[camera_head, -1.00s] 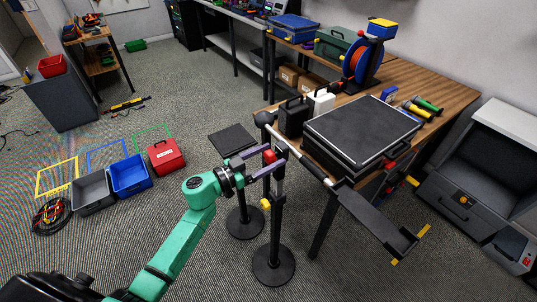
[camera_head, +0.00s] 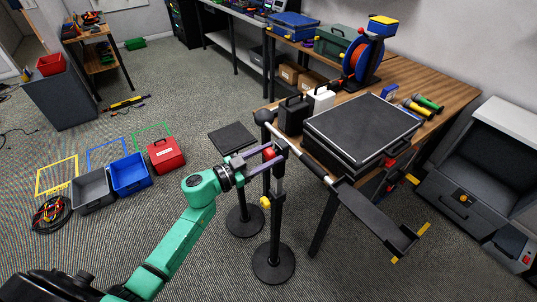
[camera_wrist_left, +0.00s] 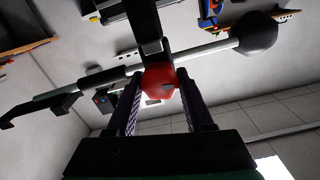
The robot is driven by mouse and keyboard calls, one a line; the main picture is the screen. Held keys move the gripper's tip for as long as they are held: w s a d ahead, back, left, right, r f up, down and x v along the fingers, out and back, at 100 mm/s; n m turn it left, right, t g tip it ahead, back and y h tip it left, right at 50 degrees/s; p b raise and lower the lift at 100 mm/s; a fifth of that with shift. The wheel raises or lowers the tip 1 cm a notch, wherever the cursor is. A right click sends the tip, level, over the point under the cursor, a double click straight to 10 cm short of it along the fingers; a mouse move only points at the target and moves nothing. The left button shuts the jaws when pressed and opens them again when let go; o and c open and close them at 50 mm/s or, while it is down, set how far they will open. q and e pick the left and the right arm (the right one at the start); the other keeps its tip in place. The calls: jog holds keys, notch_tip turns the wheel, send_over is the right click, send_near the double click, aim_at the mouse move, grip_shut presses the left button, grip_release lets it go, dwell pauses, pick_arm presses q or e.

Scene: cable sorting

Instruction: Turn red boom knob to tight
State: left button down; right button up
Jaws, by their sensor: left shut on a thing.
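The red boom knob (camera_head: 269,154) sits at the top of a black stand, where the boom crosses it. In the left wrist view the red knob (camera_wrist_left: 160,80) is between the two fingers, with a dark mark on its face. My left gripper (camera_head: 266,156) is shut on the knob from the left side, its purple-grey fingers on either side of it. The boom (camera_wrist_left: 200,50) runs across behind the knob to a black rounded end (camera_wrist_left: 255,33). My right gripper is not in view.
The wooden table (camera_head: 440,85) with a black case (camera_head: 362,125) stands right behind the stand. A black tray (camera_head: 375,220) juts out at the front right. A yellow knob (camera_head: 265,203) is lower on the stand. Bins (camera_head: 130,175) lie on the floor at left.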

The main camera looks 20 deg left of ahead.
pick_arm(q)
jog(key=m+b, duration=0.1)
jog(key=m, duration=0.2)
jog(key=shift+f+m, duration=0.1)
jog(key=shift+m, duration=0.2)
jog(key=m+b, duration=0.1)
jog(key=m, duration=0.1)
jog(key=m+b, duration=0.1)
jog(key=m, duration=0.1)
jog(key=shift+s+d+f+m, duration=0.1)
jog(key=shift+f+m, duration=0.05)
jog(key=shift+m, duration=0.15)
jog(key=m+b, duration=0.2)
jog(key=m, duration=0.2)
jog(key=shift+f, duration=0.1)
jog(key=shift+m+b, duration=1.25)
jog(key=shift+m, duration=0.55)
jog(key=shift+c, duration=1.6)
grip_release()
jog(key=shift+s+d, duration=0.1)
